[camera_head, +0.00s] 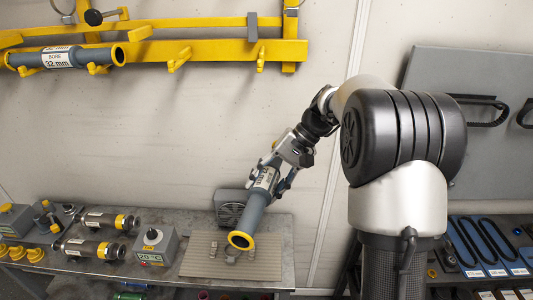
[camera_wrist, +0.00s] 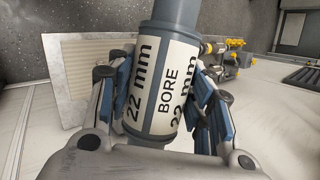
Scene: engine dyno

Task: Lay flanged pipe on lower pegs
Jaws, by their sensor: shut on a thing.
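A grey flanged pipe (camera_head: 253,211) with a yellow end ring is held aslant above the bench in the head view, its yellow end low and to the left. The wrist view shows its white label reading "BORE 22 mm" (camera_wrist: 165,85). My gripper (camera_head: 268,180) is shut around the pipe's labelled middle, with a blue-padded finger on each side in the wrist view (camera_wrist: 160,95). The yellow wall rack (camera_head: 215,50) is at upper left. Its lower pegs include a free left peg (camera_head: 180,61) and a free right peg (camera_head: 261,61).
A second pipe, marked 32 mm (camera_head: 57,57), lies on the rack's left lower pegs. The bench holds a ribbed mat (camera_head: 205,262), a grey vented box (camera_head: 231,204), a 20 °C box (camera_head: 156,245) and several gauges. The wall between rack and bench is clear.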

